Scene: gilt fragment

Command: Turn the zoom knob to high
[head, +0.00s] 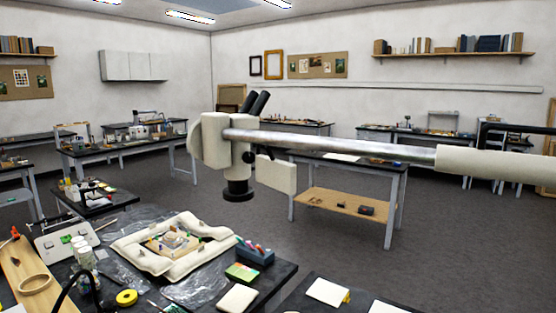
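A cream microscope head (213,140) with two black eyepieces (258,103) and a dark objective (238,190) hangs at the middle of the head view. It is carried on a long metal boom (330,143) coming from the right. A small dark knob (248,157) shows on the side of the head. Whether it is the zoom knob, and its setting, I cannot tell. Neither of my grippers is in view.
Below the microscope, a dark bench holds a white padded frame (131,246) around a gilt fragment (176,245), a blue pen holder (254,254), yellow tape (126,297) and jars. A black curved tube (75,280) rises at front left. Open floor (440,240) lies at right.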

